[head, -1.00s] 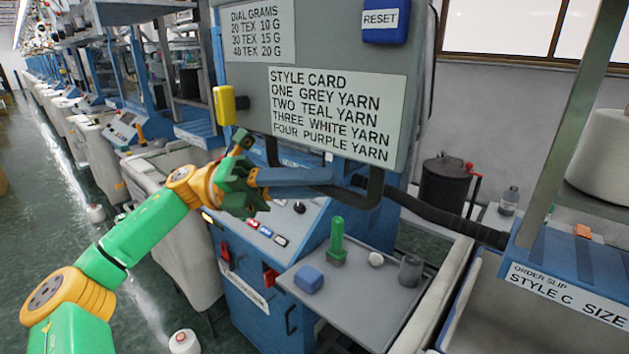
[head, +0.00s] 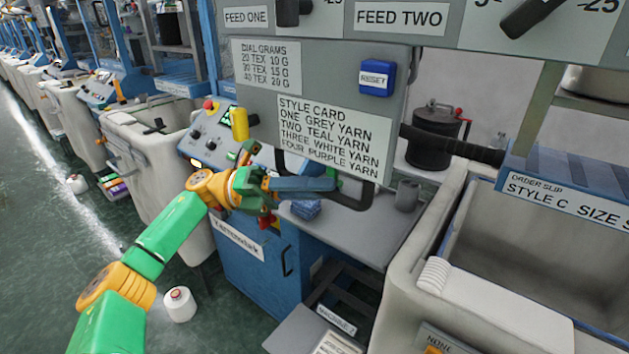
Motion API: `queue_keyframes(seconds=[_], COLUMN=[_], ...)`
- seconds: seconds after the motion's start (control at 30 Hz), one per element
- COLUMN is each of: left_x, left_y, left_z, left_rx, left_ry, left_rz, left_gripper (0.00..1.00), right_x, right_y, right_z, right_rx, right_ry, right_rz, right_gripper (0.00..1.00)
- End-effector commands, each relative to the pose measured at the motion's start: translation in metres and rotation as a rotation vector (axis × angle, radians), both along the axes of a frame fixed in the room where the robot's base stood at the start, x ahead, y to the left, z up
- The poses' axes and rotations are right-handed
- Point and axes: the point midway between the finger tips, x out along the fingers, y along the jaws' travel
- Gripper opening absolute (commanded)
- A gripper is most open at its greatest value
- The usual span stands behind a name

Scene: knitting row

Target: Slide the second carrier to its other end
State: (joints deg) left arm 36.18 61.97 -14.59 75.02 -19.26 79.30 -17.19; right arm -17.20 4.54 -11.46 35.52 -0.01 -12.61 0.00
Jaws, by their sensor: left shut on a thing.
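My left gripper (head: 262,185) comes in from the left in front of the knitting machine. Its green and dark jaws are shut on one end of a slim blue-grey bar (head: 300,184). The bar points right, across the lower edge of the grey sign panel (head: 421,58) and near its dark bent tube. The jaws hide the gripped end. I cannot tell whether this bar is the second carrier, and no carrier is clearly marked. A yellow knob (head: 239,124) stands just above the gripper at the panel's left edge. My right gripper is not in view.
A grey side shelf (head: 365,236) holds a blue block (head: 305,208) and a grey cup (head: 407,196). A pale bin (head: 395,285) stands at right. A black can (head: 433,135) is behind. A yarn cone (head: 179,304) is on the floor at left.

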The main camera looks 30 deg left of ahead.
Motion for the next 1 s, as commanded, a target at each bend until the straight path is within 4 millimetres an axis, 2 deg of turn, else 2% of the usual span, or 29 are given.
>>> queue_keyframes(seconds=[0.03,0.1,0.7,1.0], left_x=[0.000,0.000,0.000,0.000], left_y=[-0.001,-0.001,-0.001,-0.001], left_z=[-0.024,-0.038,-0.151,-0.197], left_rx=[0.007,0.008,0.009,0.008], left_ry=[0.006,0.006,0.006,0.007], left_rz=[-0.005,-0.005,-0.005,-0.005], left_gripper=[0.00,0.00,0.00,0.00], right_x=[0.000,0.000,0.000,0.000], right_y=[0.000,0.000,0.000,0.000], right_z=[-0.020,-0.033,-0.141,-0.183], right_rx=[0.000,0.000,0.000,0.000], right_ry=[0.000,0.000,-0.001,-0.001], right_rz=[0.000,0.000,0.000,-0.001], right_gripper=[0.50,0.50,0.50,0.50])
